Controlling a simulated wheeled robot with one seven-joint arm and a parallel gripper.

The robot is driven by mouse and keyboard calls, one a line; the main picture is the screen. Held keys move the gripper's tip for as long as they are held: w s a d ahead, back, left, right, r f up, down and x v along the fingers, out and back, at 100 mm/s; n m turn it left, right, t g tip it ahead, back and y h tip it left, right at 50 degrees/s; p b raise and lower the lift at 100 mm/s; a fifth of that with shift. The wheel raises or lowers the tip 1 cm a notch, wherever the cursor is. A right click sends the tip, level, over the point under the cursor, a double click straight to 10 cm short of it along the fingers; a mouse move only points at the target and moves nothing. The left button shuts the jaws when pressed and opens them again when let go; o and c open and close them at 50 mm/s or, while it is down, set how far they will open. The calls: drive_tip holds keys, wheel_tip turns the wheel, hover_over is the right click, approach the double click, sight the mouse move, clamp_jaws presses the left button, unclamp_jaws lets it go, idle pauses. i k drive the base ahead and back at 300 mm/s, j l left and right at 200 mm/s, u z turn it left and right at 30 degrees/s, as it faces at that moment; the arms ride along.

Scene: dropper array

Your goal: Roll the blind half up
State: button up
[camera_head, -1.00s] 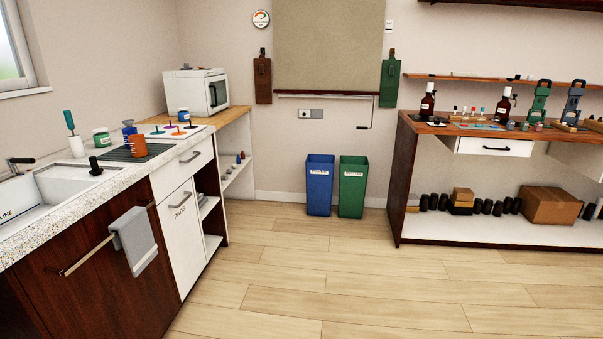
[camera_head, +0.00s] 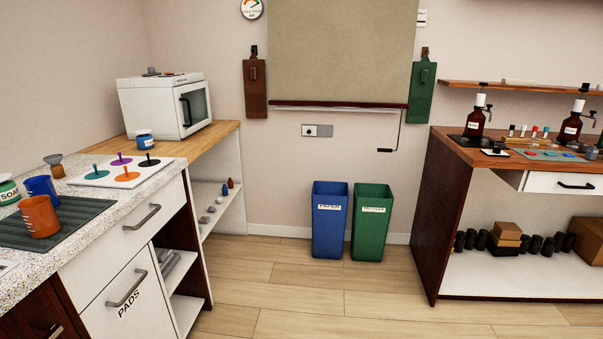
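The blind (camera_head: 340,55) is a beige-olive sheet on the back wall. It hangs down to a dark red-brown bottom bar (camera_head: 338,104); its top is cut off by the picture edge. A thin crank handle (camera_head: 398,132) hangs below the bar's right end, with a bent grip at its bottom. My gripper is not in view.
A blue bin (camera_head: 329,222) and a green bin (camera_head: 371,225) stand on the floor below the blind. A counter with a microwave (camera_head: 166,105) is at left; a wooden bench (camera_head: 433,200) is at right. Floor between them is clear. A switch plate (camera_head: 317,130) is under the blind.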

sight(322, 53)
drive_tip(key=i, duration=2.5)
drive_tip(key=i+z, duration=0.15)
drive_tip(key=i, duration=0.5)
drive_tip(key=i+j, duration=0.15)
drive_tip(key=i, duration=0.45)
drive_tip(key=i+j+z, duration=0.15)
drive_tip(key=i+z, duration=0.15)
drive_tip(key=i, duration=0.3)
